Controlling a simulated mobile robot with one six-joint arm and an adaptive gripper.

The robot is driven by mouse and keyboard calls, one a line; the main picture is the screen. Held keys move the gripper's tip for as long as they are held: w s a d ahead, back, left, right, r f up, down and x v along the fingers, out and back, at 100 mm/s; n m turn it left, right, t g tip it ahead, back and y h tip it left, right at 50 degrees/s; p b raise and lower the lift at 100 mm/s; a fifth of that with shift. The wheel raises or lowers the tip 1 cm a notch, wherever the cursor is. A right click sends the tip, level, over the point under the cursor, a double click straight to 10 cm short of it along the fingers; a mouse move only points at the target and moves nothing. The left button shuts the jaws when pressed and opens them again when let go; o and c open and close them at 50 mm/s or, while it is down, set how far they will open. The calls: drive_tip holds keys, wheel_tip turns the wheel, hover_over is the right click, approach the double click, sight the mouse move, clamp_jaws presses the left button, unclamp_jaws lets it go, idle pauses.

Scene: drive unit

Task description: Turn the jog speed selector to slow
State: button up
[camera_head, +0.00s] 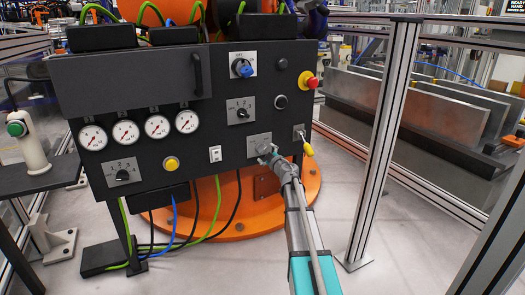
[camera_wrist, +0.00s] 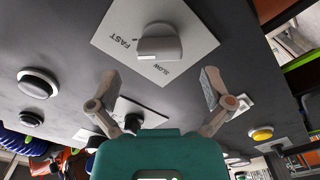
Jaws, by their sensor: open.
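The jog speed selector (camera_wrist: 158,43) is a light grey knob on a pale square plate (camera_wrist: 190,45) marked FAST and SLOW in the wrist view. Its bar lies roughly level in that picture; I cannot tell which mark it points to. In the head view the plate (camera_head: 257,142) is low on the dark panel, with the knob mostly hidden by my gripper (camera_head: 267,152). In the wrist view my gripper (camera_wrist: 160,82) is open and empty, its two fingers spread below the knob and to either side, apart from it.
The dark panel (camera_head: 210,130) also carries a blue selector (camera_head: 243,68), a red emergency stop (camera_head: 312,83), several gauges (camera_head: 125,132) and a yellow button (camera_head: 171,164). A metal post (camera_head: 384,140) stands farther right.

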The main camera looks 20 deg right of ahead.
sight(263, 150)
drive_tip(key=shift+w, duration=1.85)
drive_tip(key=shift+c, duration=0.3)
drive_tip(key=c, duration=1.1)
